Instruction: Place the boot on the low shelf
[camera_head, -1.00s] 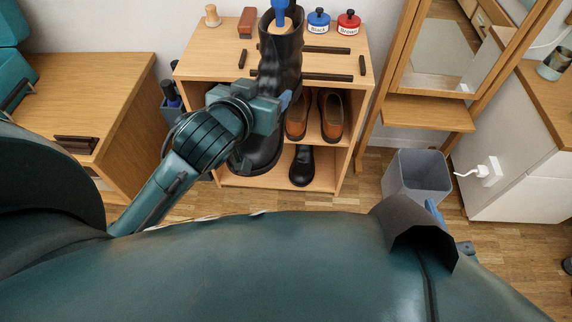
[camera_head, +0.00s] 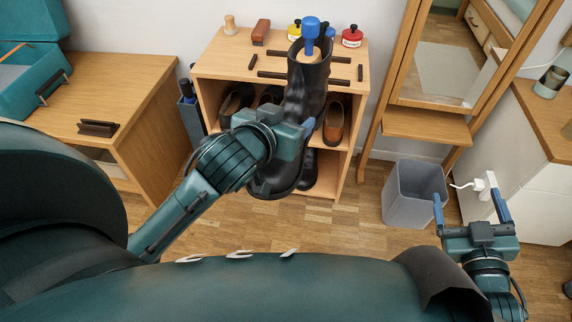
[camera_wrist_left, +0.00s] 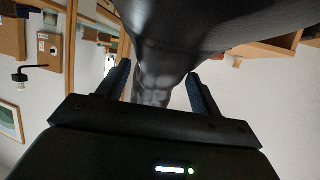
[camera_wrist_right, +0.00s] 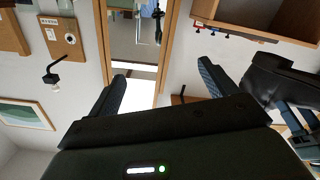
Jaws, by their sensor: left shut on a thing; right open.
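A tall black boot (camera_head: 303,92) is held upright in front of the shoe shelf, with a blue-knobbed wooden piece in its top. My left gripper (camera_head: 308,127) is shut on the boot's shaft; in the left wrist view the boot (camera_wrist_left: 160,60) lies between the fingers (camera_wrist_left: 160,88). The boot hides much of the wooden shelf unit (camera_head: 215,65). Its low shelf (camera_head: 322,196) shows only in part, with another dark shoe (camera_head: 309,170) on it. My right gripper (camera_head: 473,205) is open and empty at the right, near the bin.
Polish jars, including a red-lidded one (camera_head: 352,37), a brush (camera_head: 261,31) and dark strips lie on top. A grey bin (camera_head: 413,195) and a mirror stand (camera_head: 428,124) are at right, a wooden cabinet (camera_head: 110,95) at left.

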